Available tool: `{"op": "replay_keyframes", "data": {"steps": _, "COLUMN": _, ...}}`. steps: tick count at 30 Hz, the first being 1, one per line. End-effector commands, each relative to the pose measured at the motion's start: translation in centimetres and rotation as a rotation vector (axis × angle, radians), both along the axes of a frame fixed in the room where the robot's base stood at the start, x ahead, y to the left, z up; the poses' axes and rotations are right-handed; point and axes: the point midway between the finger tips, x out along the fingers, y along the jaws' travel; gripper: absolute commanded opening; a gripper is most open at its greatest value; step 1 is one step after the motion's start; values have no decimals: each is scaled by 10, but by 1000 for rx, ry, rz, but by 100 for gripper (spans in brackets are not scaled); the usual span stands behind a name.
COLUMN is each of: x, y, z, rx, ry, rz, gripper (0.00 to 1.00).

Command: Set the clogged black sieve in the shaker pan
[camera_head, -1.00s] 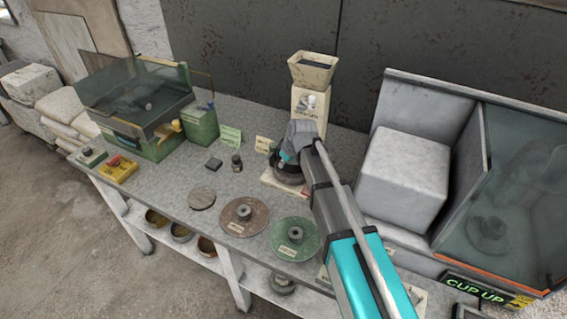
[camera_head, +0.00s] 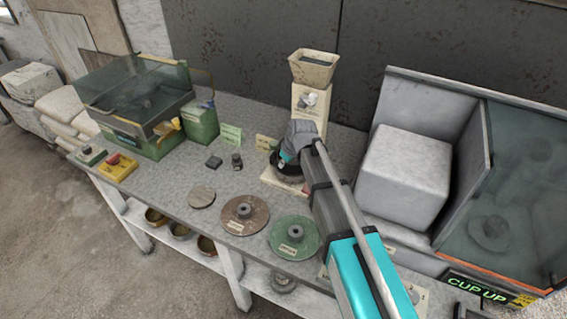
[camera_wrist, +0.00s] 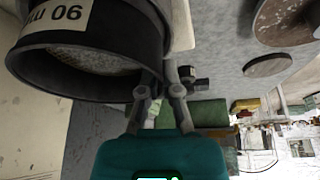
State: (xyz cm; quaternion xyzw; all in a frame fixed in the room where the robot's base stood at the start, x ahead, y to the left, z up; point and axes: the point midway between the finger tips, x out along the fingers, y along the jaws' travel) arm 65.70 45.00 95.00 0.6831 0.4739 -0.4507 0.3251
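The black sieve (camera_head: 286,166) is over a pale base (camera_head: 285,182) in front of the cream hopper machine. In the wrist view the sieve (camera_wrist: 95,85) is large at upper left, with a 90-micron label upside down and pale material on its mesh. My gripper (camera_wrist: 168,82) has its fingers close together at the sieve's rim and appears shut on its wall. In the head view my gripper (camera_head: 290,152) hides part of the sieve. A green machine (camera_head: 150,140) with a glass-sided top stands at the left; I cannot make out a pan in it clearly.
A brown disc (camera_head: 258,208) and a green disc (camera_head: 283,246) lie along the front edge. A cream hopper machine (camera_head: 312,98) stands behind the sieve. A white block (camera_head: 405,178) and a glass-fronted cabinet (camera_head: 520,190) are at right.

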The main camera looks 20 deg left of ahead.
Motion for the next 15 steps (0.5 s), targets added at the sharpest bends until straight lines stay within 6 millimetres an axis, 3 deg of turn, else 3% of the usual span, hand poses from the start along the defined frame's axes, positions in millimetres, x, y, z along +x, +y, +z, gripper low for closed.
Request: {"op": "replay_keyframes", "data": {"steps": 15, "x": 0, "y": 0, "z": -8, "rx": 0, "ry": 0, "rz": 0, "gripper": 0}}
